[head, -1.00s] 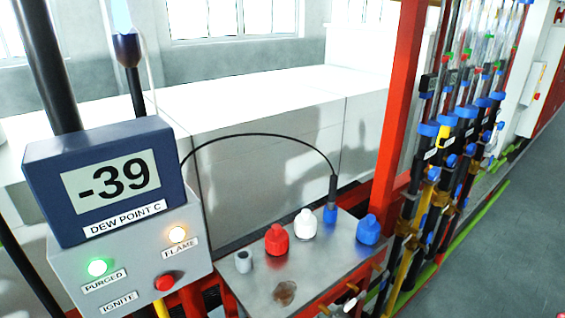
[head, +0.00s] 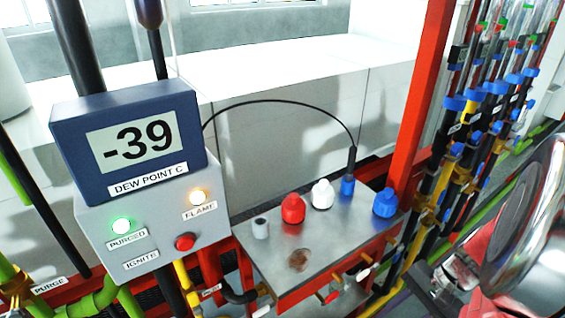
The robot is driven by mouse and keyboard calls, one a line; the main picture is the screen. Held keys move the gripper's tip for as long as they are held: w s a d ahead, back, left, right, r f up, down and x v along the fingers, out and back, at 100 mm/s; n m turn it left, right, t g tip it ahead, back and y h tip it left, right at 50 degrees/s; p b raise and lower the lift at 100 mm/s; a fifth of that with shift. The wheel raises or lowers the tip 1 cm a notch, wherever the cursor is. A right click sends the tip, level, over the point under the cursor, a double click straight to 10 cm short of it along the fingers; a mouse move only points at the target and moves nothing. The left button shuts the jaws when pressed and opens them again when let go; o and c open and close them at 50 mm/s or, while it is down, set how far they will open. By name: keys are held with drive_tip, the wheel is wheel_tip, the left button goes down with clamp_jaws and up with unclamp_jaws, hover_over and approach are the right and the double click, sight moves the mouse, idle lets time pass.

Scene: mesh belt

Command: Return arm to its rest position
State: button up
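In the head view, a large shiny metal rounded part (head: 525,215), which appears to be my arm, fills the lower right edge. Smaller metal parts and a red part show below and left of it. I cannot make out gripper fingers there, and nothing held shows. The arm part stands in front of the floor and the lower pipes, to the right of the steel bench (head: 330,225), with no visible contact with the bench.
A control box (head: 150,225) with a display reading -39 (head: 130,140) stands at left, green and amber lamps lit. Red (head: 293,209), white (head: 322,195) and blue (head: 385,203) capped items stand on the bench. A red post (head: 418,110) and flow tubes (head: 480,110) rise at right.

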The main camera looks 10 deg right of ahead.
drive_tip(key=w+a+r+n+t+h, duration=0.2)
drive_tip(key=a+r+n, duration=0.5)
drive_tip(key=a+r, duration=0.2)
drive_tip(key=w+a+r+n+t+h, duration=0.2)
drive_tip(key=w+a+r+n+h, duration=0.1)
drive_tip(key=a+r+n, duration=0.4)
wheel_tip(320, 180, up, 2)
drive_tip(key=shift+w+a+t, duration=0.3)
drive_tip(key=shift+a, duration=0.6)
drive_tip(key=shift+c, duration=0.5)
drive_tip(key=shift+d, duration=0.1)
